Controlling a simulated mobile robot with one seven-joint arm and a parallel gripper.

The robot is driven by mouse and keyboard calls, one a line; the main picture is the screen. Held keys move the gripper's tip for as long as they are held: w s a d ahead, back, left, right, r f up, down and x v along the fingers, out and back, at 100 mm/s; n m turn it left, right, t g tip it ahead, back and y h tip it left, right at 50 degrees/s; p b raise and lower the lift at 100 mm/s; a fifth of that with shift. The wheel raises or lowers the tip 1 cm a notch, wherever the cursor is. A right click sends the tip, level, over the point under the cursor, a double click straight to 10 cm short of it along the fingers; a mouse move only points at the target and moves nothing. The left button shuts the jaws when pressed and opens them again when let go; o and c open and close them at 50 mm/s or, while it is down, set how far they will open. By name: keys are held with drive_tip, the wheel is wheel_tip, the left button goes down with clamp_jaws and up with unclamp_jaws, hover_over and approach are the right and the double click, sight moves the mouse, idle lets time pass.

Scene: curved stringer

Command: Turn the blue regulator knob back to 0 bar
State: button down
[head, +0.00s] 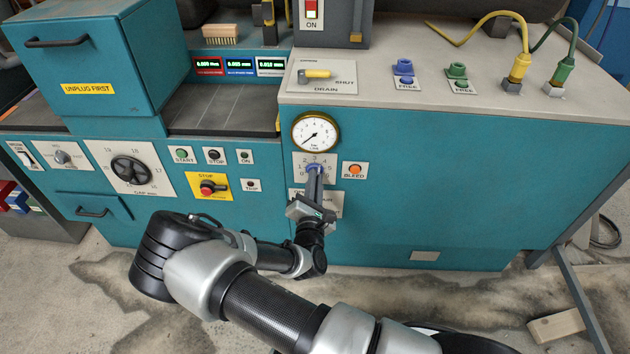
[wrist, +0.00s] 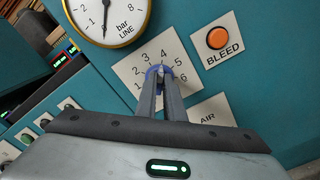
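The blue regulator knob (head: 314,168) sits on a white dial plate on the teal panel, below a round gauge. In the wrist view the knob (wrist: 151,71) shows as blue edges around my fingertips, with printed numbers 1 to 6 visible around it. A pale mark on it seems to point up near 4, but the fingers cover much of it. My gripper (head: 314,172) has its two fingers close together on either side of the knob's grip; the fingers also fill the middle of the wrist view (wrist: 160,80). The 0 mark is not clearly visible.
The brass-rimmed gauge (head: 316,131) is just above; its needle (wrist: 106,14) points downward in the wrist view. An orange BLEED button (wrist: 217,38) is close on the right. An AIR plate (wrist: 210,112) lies below. The yellow DRAIN lever (head: 316,73) is on top.

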drive_tip(key=shift+r+p, duration=0.1)
drive_tip(key=shift+p, duration=0.25)
drive_tip(key=shift+a+f+n+p, duration=0.2)
drive_tip(key=shift+n+p, duration=0.85)
drive_tip(key=shift+n, duration=4.25)
drive_tip(key=shift+a+f+n+p, duration=0.15)
drive_tip(key=shift+n+p, duration=0.85)
drive_tip(key=shift+n, duration=4.3)
drive_tip(key=shift+a+f+n+p, duration=0.15)
drive_tip(key=shift+n+p, duration=0.9)
drive_tip(key=shift+n, duration=4.25)
drive_tip(key=c, duration=1.9)
unclamp_jaws()
drive_tip(key=shift+o, duration=0.2)
